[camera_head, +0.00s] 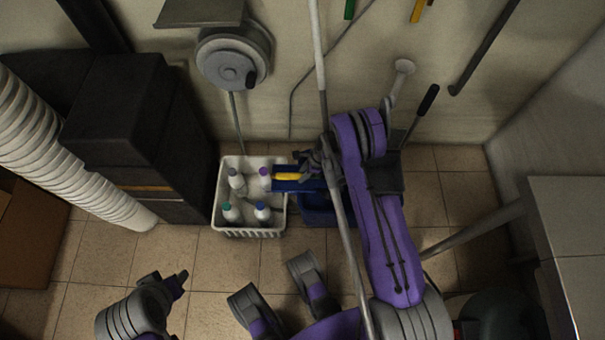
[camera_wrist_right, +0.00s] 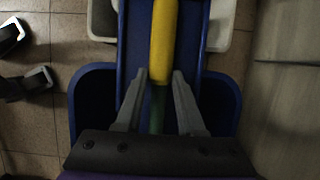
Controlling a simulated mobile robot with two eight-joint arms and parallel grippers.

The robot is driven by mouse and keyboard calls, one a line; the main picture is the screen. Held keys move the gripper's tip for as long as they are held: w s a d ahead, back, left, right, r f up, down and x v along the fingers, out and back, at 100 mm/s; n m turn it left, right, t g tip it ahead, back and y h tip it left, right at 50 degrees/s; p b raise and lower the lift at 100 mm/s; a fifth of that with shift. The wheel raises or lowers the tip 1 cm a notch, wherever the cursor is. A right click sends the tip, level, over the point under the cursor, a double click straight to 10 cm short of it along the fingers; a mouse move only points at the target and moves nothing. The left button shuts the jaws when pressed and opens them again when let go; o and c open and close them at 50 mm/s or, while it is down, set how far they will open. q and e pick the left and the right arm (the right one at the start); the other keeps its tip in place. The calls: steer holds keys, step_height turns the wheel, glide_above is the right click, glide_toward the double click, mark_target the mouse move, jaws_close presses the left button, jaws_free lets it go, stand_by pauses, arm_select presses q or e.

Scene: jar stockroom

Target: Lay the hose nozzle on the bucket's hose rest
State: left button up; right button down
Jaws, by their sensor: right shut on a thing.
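The hose nozzle has a yellow barrel (camera_head: 287,176), which also shows in the right wrist view (camera_wrist_right: 163,42), and a dark green part between the fingers. My right gripper (camera_head: 308,168) is shut on that green part; its fingers show in the right wrist view (camera_wrist_right: 156,76). The nozzle lines up with the blue hose rest (camera_head: 284,188), a channel with raised sides (camera_wrist_right: 198,50). I cannot tell whether it touches the channel floor. The blue bucket (camera_head: 318,213) is below, partly hidden by my right arm. My left gripper (camera_head: 183,275) is low at left, far from the bucket; its jaws are unclear.
A white crate (camera_head: 252,232) with several bottles stands just left of the bucket, partly under the hose rest. A dark cabinet (camera_head: 120,110) and a white ribbed duct (camera_head: 60,150) are at left. A grey cabinet (camera_head: 570,220) stands at right.

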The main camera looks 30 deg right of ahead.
steer(key=shift+f, duration=0.15)
steer(key=c, duration=0.5)
jaws_free()
